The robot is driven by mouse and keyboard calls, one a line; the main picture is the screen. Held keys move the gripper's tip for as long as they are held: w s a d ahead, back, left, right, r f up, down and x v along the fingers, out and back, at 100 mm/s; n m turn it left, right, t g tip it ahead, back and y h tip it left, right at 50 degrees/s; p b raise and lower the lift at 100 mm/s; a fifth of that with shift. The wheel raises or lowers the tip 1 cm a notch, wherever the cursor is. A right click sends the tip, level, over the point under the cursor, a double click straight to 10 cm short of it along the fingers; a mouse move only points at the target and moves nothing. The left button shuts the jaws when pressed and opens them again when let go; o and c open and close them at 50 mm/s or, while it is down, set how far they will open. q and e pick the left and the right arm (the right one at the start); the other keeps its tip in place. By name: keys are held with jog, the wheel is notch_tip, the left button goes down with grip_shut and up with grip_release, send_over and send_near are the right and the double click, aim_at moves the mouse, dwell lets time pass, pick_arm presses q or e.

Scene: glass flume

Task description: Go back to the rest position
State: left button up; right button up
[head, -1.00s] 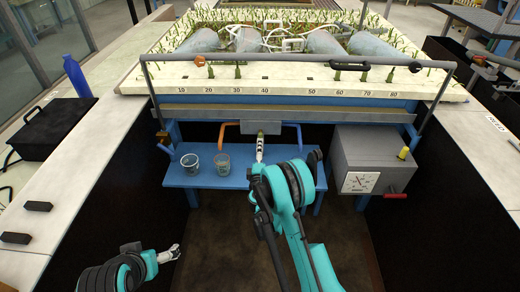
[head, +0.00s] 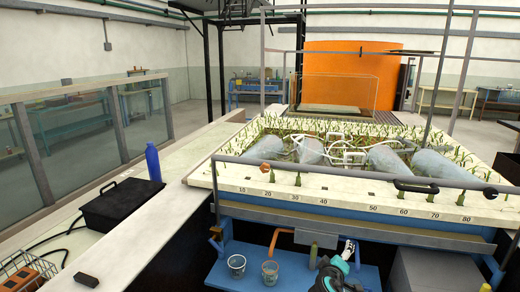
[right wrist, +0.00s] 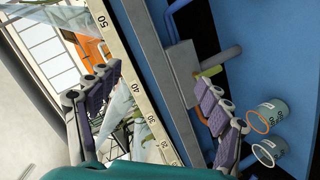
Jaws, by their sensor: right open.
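My right gripper (head: 348,249) is at the lower middle of the head view, in front of the flume's front ledge and just right of a grey plate (head: 300,238). In the right wrist view, my right gripper (right wrist: 160,77) has its two purple-padded fingers spread wide with nothing held between them. Past the fingers are the numbered ledge (right wrist: 128,55) and the grey plate (right wrist: 178,85). My left gripper is in neither current view.
A clear cup with a white rim (head: 237,268) and one with an orange rim (head: 270,274) stand on the blue bench (head: 215,272). A grey box (head: 430,270) is at right. A blue bottle (head: 153,162) and black case (head: 122,204) stand at left.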

jog(key=s+a+f+m+g+y, duration=0.1)
jog(key=s+a+m+g+y, duration=0.1)
jog(key=s, duration=1.4)
jog(key=s+a+f+m+g+y, duration=0.1)
jog(key=s+a+m+g+y, duration=0.2)
jog(key=s, duration=1.2)
jog(key=a+m+y, duration=0.1)
jog(key=a, duration=0.2)
jog(key=shift+s+m+g, duration=0.3)
jog(key=shift+s, duration=0.1)
